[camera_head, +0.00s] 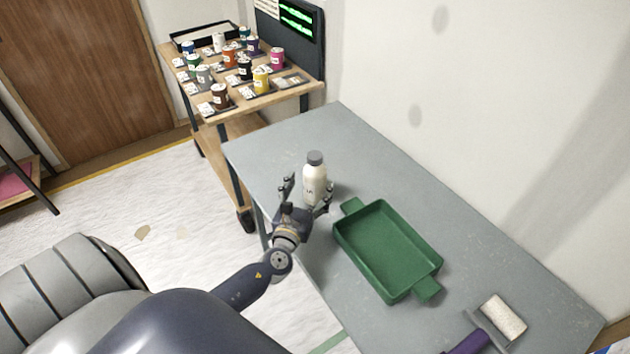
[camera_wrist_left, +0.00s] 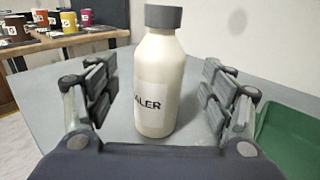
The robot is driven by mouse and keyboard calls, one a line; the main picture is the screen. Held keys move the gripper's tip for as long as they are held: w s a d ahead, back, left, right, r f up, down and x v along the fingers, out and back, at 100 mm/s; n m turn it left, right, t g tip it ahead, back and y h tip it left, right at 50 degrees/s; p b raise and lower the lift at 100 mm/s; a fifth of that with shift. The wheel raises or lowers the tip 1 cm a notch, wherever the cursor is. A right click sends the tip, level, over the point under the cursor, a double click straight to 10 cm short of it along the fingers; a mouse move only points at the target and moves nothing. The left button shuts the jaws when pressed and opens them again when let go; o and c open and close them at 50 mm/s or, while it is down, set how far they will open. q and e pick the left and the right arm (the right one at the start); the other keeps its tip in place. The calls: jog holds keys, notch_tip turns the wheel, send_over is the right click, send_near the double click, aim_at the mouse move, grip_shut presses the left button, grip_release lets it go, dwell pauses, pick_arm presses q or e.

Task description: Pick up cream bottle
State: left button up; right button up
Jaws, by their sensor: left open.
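The cream bottle (camera_head: 314,180) stands upright on the grey table, with a grey cap and a white label. In the left wrist view the bottle (camera_wrist_left: 158,85) stands between the two fingers, and its label reads "ALER" in the part that shows. My left gripper (camera_head: 308,196) is open at the near side of the bottle, with a finger on either side. In the left wrist view the gripper (camera_wrist_left: 158,105) shows a gap between each finger and the bottle. My right gripper is not in view.
A green tray (camera_head: 347,240) with handles lies on the grey table (camera_head: 275,145), right of the bottle. A wooden cart (camera_head: 290,97) with several small cans stands behind. A white wall bounds the right.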

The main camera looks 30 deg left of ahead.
aim_at(315, 173)
pick_arm(q)
jog(key=shift+p+x, duration=0.35)
jog(key=shift+x, duration=2.4)
jog(key=shift+f, duration=0.15)
jog(key=shift+s, duration=0.1)
jog(key=c, duration=1.4)
